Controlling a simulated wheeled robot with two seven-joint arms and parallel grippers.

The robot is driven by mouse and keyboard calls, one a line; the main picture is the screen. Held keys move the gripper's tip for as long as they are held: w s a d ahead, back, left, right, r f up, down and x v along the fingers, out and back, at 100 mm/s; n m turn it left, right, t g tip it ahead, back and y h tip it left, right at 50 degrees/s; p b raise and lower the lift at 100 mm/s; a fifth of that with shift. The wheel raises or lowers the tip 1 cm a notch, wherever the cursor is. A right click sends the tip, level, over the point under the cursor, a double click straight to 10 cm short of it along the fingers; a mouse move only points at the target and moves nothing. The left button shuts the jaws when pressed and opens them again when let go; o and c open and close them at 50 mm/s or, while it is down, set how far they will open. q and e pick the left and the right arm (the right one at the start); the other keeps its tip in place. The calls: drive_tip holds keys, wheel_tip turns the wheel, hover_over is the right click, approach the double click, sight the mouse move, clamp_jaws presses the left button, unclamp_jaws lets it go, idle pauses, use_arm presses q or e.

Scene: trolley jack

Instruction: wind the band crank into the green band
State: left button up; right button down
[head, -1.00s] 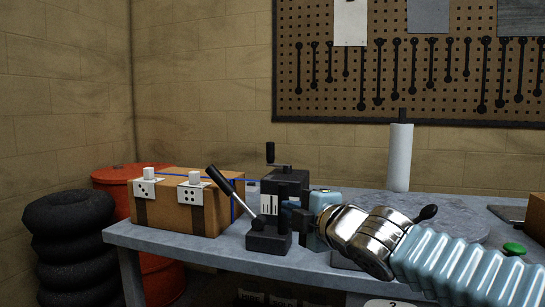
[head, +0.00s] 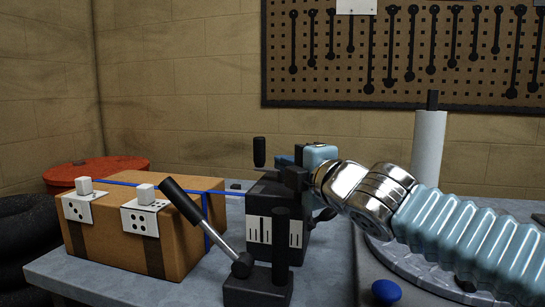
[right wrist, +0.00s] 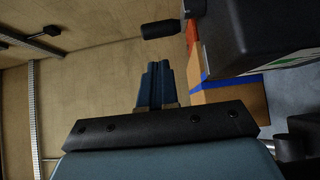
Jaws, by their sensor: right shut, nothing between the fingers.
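The black box-shaped unit (head: 262,205) with white scale windows stands on the bench in the head view. The band crank's upright black handle (head: 259,152) stands above its top; the handle also shows in the right wrist view (right wrist: 160,29). My right gripper (head: 287,162) is at the unit's top, right of the handle. Its blue fingers (right wrist: 155,85) are shut and empty, apart from the handle in the right wrist view. The crank's arm is mostly hidden by the gripper. A thin green strip (right wrist: 287,65) shows on the unit; I cannot read any pointer. My left gripper is out of view.
A lever with a black grip (head: 183,200) leans left in front of the unit. A strapped cardboard box (head: 185,240) stands to the left. A white roll (head: 428,150) stands at the right. A blue knob (head: 386,291) is at the front right.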

drive_tip(key=p+x, duration=0.1)
drive_tip(key=x, duration=0.8)
